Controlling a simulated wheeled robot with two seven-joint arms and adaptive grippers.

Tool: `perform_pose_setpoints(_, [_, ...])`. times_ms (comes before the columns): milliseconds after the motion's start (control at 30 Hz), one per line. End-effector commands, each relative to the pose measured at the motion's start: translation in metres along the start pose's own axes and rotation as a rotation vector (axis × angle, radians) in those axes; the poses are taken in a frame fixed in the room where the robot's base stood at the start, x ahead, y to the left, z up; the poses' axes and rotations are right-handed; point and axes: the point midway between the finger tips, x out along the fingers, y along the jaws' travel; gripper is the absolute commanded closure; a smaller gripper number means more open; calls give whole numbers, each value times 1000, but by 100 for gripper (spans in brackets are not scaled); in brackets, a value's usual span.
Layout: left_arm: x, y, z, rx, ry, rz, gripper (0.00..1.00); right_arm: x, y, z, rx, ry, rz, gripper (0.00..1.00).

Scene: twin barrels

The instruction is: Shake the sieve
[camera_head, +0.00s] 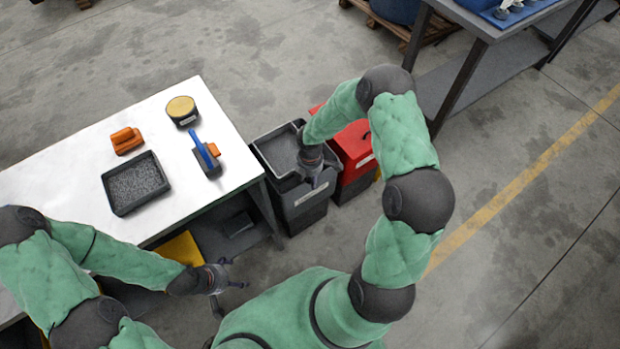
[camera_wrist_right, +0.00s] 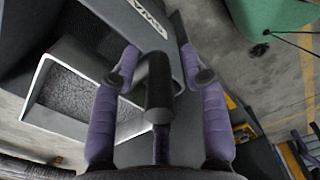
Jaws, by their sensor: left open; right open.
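A dark grey sieve-like tray (camera_head: 277,150) sits on top of a dark grey bin (camera_head: 303,212) at the right end of the white table. In the right wrist view the tray shows a pale rim (camera_wrist_right: 38,85) and grey grains inside (camera_wrist_right: 82,98). My right gripper (camera_head: 316,180) is over the bin's near right edge. In the right wrist view its two fingers (camera_wrist_right: 160,75) are open on either side of a dark cylindrical handle (camera_wrist_right: 158,88). A gap shows on each side, and contact cannot be told. My left gripper (camera_head: 236,274) is open and empty, below the table's front edge.
A red bin (camera_head: 354,150) stands right beside the dark bin. The white table (camera_head: 75,180) holds a black tray of grains (camera_head: 110,199), an orange object (camera_head: 126,141), a yellow-topped container (camera_head: 182,108) and a blue-and-orange tool (camera_head: 206,155). Open floor lies at the right.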

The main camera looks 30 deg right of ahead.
Motion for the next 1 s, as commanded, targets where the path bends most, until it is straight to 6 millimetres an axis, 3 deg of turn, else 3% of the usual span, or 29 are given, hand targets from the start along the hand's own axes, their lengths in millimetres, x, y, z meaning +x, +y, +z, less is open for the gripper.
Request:
perform_pose_setpoints(267, [0,0,0,0,0,0,14,1,0,0,0,0,0,58])
perform_pose_setpoints(400, [0,0,0,0,0,0,14,1,0,0,0,0,0,98])
perform_pose_setpoints(433, [0,0,0,0,0,0,14,1,0,0,0,0,0,100])
perform_pose_setpoints(667, [-2,1,0,0,0,0,14,0,0,4,2,0,-1,100])
perform_pose_setpoints(1000, [-22,8,1,0,0,0,14,-1,11,59,3,-1,-2,100])
